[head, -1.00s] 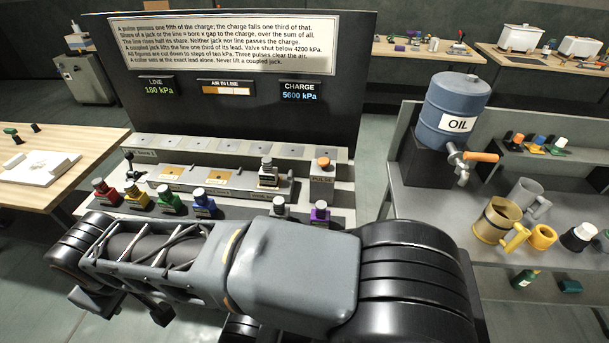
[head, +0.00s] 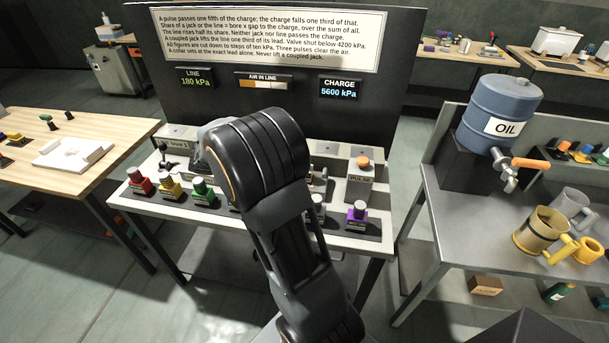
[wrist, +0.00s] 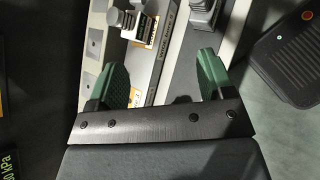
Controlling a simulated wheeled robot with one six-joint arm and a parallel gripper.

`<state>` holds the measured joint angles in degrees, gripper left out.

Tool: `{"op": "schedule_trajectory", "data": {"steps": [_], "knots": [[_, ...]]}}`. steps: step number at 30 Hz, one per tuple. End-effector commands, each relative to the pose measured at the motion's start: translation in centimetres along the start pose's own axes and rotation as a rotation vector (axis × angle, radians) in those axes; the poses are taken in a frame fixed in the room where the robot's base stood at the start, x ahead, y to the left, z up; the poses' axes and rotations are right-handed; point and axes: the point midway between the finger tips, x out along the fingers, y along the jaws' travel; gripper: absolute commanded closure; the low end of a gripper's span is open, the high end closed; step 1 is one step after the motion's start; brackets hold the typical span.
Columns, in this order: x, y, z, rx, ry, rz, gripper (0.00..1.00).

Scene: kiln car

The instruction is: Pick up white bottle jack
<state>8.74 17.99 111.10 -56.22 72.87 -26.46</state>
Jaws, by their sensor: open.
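A jack with a pale cap, which looks like the white bottle jack (head: 319,208), stands in the bench's front row, left of the purple jack (head: 356,217). My arm partly covers it in the head view. In the wrist view, a pale front-row jack (wrist: 203,10) shows at the top edge, cut off, beyond the right fingertip. Another grey-capped jack (wrist: 130,20) stands on the labelled rail, beyond the left finger. My gripper (wrist: 164,68) is open over the bench, with nothing between its green fingers. My arm hides the gripper in the head view.
Red (head: 138,182), yellow (head: 170,187) and green (head: 203,191) jacks share the front row. The pulse button block (head: 361,178) stands at the bench's right end. The tall gauge panel (head: 400,60) rises behind. The oil drum (head: 500,108) and mugs are on the right-hand bench.

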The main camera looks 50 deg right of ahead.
Motion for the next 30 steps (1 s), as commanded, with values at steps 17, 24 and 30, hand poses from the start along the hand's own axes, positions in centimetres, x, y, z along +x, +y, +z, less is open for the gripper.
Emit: {"op": "schedule_trajectory", "data": {"steps": [17,24,30], "knots": [[10.4,7.1,-5.2,-0.482,-0.468,0.163,0.25],[13.7,8.1,-3.8,-0.488,-0.472,0.166,0.25],[15.0,8.5,-3.3,-0.487,-0.47,0.168,0.25]]}}
